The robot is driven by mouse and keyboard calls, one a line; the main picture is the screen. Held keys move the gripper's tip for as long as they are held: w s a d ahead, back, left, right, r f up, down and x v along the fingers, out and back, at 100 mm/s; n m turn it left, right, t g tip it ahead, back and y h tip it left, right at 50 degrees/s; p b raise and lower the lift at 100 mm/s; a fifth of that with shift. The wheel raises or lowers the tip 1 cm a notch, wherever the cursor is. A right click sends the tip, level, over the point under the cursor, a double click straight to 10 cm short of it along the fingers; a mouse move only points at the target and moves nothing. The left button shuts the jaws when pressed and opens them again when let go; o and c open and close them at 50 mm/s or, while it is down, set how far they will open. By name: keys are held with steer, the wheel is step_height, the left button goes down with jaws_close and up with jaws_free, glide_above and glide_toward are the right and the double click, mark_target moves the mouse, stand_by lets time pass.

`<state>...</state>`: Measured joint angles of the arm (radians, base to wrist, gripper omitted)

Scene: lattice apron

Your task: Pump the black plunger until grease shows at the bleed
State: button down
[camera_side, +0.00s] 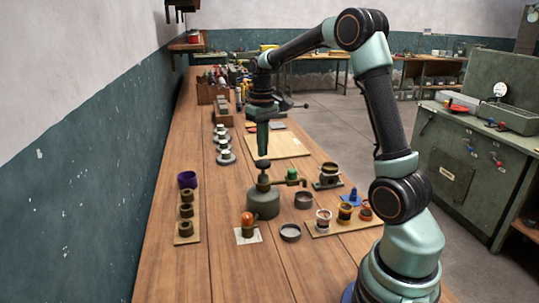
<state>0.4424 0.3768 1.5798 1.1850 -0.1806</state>
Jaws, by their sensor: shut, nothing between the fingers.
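My gripper (262,154) points straight down with its fingers together, and nothing shows between them. It is right above the dark plunger knob (263,164), and I cannot tell whether it touches it. The knob tops a short stem on a round grey-green pump pot (263,204) standing on the wooden bench. A side arm with a green fitting (292,174) runs to the right from the pump. I cannot make out any grease or a bleed opening at this size.
Stacked dark pieces (186,211) stand at the left. A pale board (285,146) lies behind. Bare bench shows at front left.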

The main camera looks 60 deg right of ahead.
mark_target(263, 161)
steer(key=shift+f, duration=0.15)
steer(key=shift+f, duration=1.8)
steer(key=shift+r, duration=1.95)
steer(key=shift+f, duration=0.15)
steer(key=shift+f, duration=1.8)
steer(key=shift+r, duration=1.95)
steer(key=shift+f, duration=0.1)
